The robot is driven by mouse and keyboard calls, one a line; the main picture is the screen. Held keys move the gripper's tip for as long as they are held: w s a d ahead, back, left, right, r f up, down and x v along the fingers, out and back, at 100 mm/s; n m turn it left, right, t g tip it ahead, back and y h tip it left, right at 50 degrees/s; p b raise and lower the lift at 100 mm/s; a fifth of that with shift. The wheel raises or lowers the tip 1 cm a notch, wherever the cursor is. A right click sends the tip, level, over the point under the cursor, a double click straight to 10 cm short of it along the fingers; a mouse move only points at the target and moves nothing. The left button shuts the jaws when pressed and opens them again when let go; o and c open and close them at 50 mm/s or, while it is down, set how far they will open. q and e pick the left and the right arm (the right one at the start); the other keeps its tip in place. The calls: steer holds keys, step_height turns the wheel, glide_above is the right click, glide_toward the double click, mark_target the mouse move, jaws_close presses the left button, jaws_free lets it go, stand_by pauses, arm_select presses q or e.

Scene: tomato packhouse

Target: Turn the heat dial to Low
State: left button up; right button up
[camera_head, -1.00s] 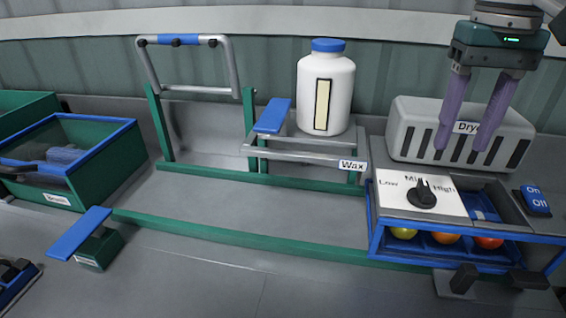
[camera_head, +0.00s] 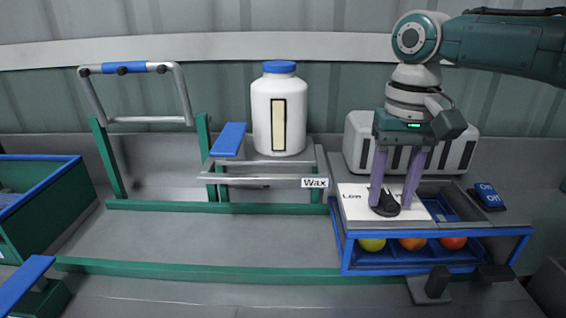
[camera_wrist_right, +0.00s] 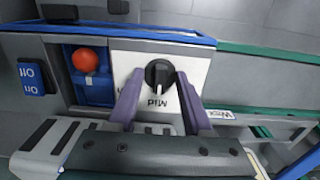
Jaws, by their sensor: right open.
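The heat dial (camera_head: 385,206) is a black knob on a white panel (camera_head: 352,212) at the right of the head view. It also shows in the right wrist view (camera_wrist_right: 158,73), its pointer toward the label Mid. My right gripper (camera_head: 391,206) points down over the panel, its two purple fingers apart. In the right wrist view the fingers (camera_wrist_right: 160,78) stand on either side of the dial, and contact cannot be told. In the head view the fingers partly hide the dial and its labels. My left gripper is not in view.
The grey dryer box (camera_head: 357,142) stands behind the panel. A blue on/off switch (camera_head: 488,195) is to the right. Fruit lies in the blue-framed tray (camera_head: 345,255) below. A white bottle (camera_head: 282,115) stands on the wax stand left of the panel.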

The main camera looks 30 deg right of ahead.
jaws_close()
stand_by(0.3)
stand_by(0.3)
